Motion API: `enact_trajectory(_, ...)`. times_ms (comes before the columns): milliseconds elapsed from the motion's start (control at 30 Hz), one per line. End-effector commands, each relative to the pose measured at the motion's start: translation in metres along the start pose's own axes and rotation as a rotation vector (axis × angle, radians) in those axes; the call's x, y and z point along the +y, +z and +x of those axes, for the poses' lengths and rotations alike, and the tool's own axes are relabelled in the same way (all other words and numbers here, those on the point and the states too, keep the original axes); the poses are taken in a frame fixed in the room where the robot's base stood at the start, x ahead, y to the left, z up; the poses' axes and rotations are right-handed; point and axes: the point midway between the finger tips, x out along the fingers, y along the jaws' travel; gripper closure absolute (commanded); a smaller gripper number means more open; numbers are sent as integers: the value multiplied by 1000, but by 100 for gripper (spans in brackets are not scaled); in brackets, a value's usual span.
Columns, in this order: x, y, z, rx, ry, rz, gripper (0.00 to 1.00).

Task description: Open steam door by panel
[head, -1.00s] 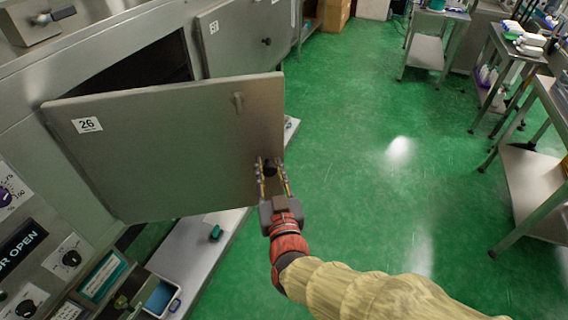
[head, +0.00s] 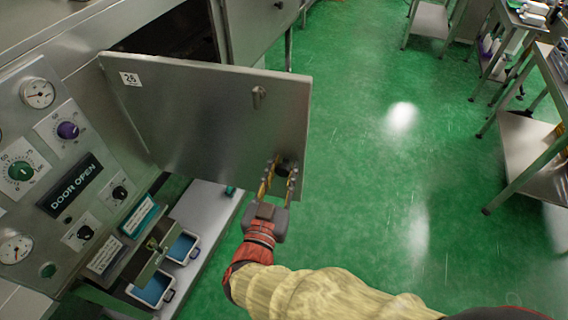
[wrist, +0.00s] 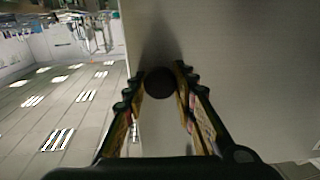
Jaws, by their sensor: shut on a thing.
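The steam door panel (head: 205,115) is a grey metal door with a label reading 26 at its upper left. It stands swung out from the machine, with a dark opening (head: 180,38) behind its top edge. A round dark knob (wrist: 160,82) sits near the door's free edge. My gripper (head: 280,172) is shut on this knob at the door's lower right. In the wrist view the fingers (wrist: 161,90) lie on either side of the knob. A small latch-like piece (head: 259,97) is on the door above.
Green floor (head: 370,200) is clear to the right, up to metal tables (head: 530,150).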

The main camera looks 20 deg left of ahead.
Motion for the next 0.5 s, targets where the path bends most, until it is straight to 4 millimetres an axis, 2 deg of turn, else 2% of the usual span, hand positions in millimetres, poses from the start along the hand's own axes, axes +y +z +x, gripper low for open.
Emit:
enact_trajectory(333,-1,-2,0,3,1,4,100)
enact_trajectory(367,-1,-2,0,3,1,4,73)
enact_trajectory(500,-1,-2,0,3,1,3,65)
